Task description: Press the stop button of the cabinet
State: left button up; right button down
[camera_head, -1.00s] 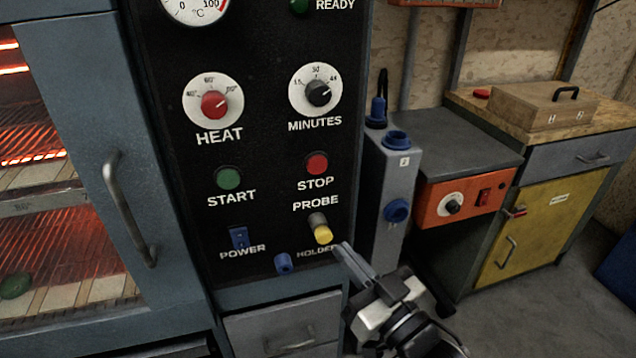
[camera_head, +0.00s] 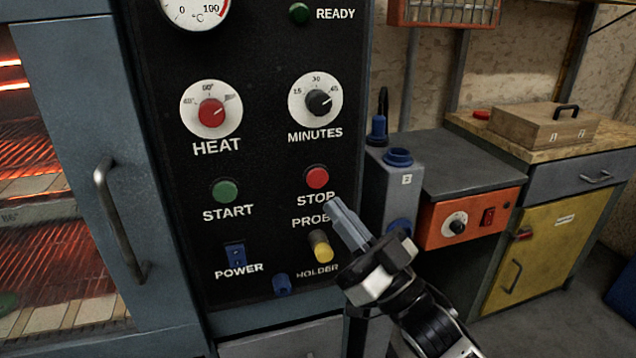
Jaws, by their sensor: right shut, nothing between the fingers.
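The red stop button (camera_head: 317,177) is a round button above the label STOP on the black front panel of the cabinet (camera_head: 270,150). My right gripper (camera_head: 333,206) is shut and empty. Its fingertips are just below and to the right of the stop button, over the end of the STOP label and part of the PROBE label. It appears apart from the button; its distance from the panel is hard to judge. My left gripper is not in view.
The green start button (camera_head: 224,191) is left of the stop button. The HEAT knob (camera_head: 211,113) and MINUTES knob (camera_head: 318,101) are above. A yellow-ended probe (camera_head: 321,246) sticks out below. A grey box with blue sockets (camera_head: 397,158) stands right of the panel.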

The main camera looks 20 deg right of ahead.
aim_at(317, 178)
pick_arm(q)
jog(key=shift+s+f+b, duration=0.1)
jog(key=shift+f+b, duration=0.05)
jog(key=shift+b, duration=0.35)
pick_arm(e)
jog(key=w, duration=0.5)
jog(key=shift+w+a, duration=0.1)
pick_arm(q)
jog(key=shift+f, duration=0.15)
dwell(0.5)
pick_arm(e)
jog(key=shift+w, duration=0.1)
dwell(0.7)
jog(key=shift+w, duration=0.3)
